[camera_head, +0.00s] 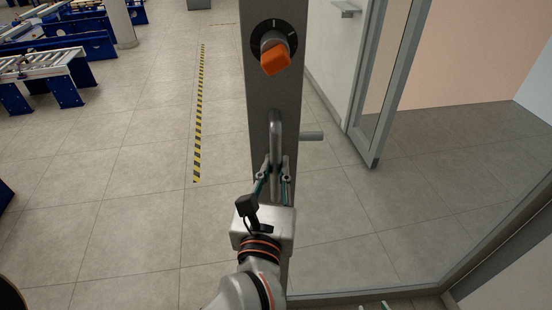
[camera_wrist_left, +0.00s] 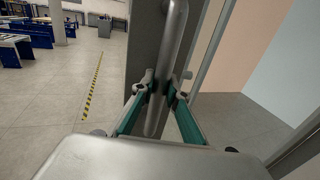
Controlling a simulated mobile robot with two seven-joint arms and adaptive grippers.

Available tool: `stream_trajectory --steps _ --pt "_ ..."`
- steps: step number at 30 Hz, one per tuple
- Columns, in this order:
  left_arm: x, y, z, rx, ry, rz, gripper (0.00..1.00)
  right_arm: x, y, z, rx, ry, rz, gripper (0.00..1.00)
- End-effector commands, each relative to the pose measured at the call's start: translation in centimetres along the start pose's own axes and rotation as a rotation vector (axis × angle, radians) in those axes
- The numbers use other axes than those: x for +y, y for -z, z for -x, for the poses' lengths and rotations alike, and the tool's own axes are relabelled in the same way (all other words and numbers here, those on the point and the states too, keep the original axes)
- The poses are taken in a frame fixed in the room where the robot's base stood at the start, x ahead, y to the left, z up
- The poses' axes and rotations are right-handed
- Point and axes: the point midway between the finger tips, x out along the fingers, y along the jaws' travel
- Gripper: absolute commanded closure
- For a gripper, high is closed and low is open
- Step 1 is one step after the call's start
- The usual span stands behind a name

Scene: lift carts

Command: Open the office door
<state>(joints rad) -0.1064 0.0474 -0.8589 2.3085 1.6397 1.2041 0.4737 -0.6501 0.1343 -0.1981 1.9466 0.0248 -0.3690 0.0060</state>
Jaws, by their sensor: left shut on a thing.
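The office door shows in the head view as a grey metal upright (camera_head: 260,95) with clear glass to its right. A grey bar handle (camera_head: 276,128) hangs on the upright, below an orange rotary knob (camera_head: 275,57) on a black dial. My left gripper (camera_head: 273,178) is shut around the lower part of the handle. In the left wrist view the handle (camera_wrist_left: 172,50) runs down between the two teal-padded fingers (camera_wrist_left: 160,92). Only the tips of my right gripper (camera_head: 374,307) show at the bottom edge, apart, with nothing visible between them.
A second lever (camera_head: 312,135) shows to the right of the upright. Another grey-framed panel (camera_head: 367,100) stands beyond the glass. Blue-legged roller conveyors (camera_head: 50,68) stand at the far left. A yellow-black floor strip (camera_head: 200,110) runs left of the door. The tiled floor there is largely clear.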

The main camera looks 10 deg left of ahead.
Motion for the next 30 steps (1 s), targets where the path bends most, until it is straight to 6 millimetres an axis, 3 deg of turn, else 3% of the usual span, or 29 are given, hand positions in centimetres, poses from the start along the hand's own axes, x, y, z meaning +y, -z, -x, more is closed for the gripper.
stream_trajectory --steps 18,19,21,30 --pt "-0.16 -0.10 0.70 -0.003 0.007 -0.001 1.00 -0.18 -0.03 0.02 -0.001 0.002 -0.002 0.65" --pt "-0.16 -0.10 0.70 -0.003 0.007 -0.001 0.81 -0.18 -0.03 0.02 -0.001 0.002 -0.002 0.65" --pt "-0.15 -0.09 0.69 -0.002 0.007 -0.001 0.69 -0.20 -0.03 0.02 -0.001 0.003 -0.002 0.65" --pt "-0.12 -0.03 0.71 -0.001 0.006 -0.001 0.69 -0.26 -0.13 0.04 -0.003 0.003 -0.002 0.65"
